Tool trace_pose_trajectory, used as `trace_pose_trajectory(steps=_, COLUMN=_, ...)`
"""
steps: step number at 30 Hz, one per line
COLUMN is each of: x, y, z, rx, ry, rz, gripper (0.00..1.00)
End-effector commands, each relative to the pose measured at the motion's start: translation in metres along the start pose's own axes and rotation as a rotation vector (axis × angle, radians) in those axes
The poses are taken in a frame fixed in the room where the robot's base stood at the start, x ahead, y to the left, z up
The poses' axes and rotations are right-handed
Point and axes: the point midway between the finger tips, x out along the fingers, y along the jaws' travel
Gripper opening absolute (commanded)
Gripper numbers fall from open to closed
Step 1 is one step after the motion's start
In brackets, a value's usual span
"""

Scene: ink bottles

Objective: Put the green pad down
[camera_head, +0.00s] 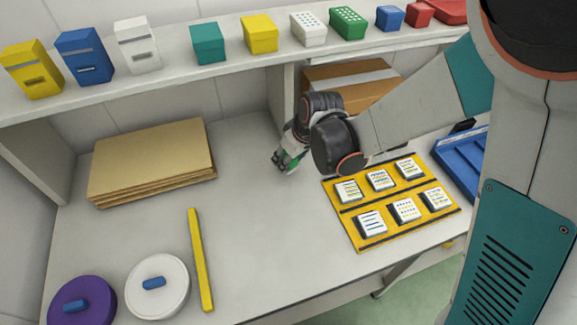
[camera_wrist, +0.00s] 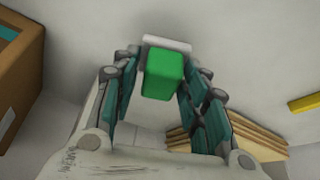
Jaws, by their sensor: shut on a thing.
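My gripper (camera_head: 283,161) is over the back middle of the grey table, left of the yellow card board. It is shut on the green pad (camera_wrist: 163,75), which shows as a bright green block between the fingers in the wrist view, with a pale grey-white piece at its far end. My gripper's fingers also show there (camera_wrist: 158,88), one on each side of the block. In the head view only a small part of the green pad (camera_head: 292,161) shows at the fingers. I cannot tell whether it touches the table.
The yellow board (camera_head: 375,208) with several white cards lies to the right, beside a blue tray (camera_head: 464,160). Flat cardboard (camera_head: 150,160) lies at the left. A yellow bar (camera_head: 200,260), a white round lid (camera_head: 157,287) and a purple one (camera_head: 82,300) lie in front. The table's middle is clear.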

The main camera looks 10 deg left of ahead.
Motion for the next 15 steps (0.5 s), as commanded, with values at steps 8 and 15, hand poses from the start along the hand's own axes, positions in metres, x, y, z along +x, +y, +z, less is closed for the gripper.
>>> trace_pose_trajectory(steps=8, x=0.027, y=0.0, z=0.011, rx=0.0, ry=0.0, rz=0.0, gripper=0.22)
trace_pose_trajectory(steps=15, x=0.027, y=0.0, z=0.011, rx=0.0, ry=0.0, rz=0.0, gripper=0.22)
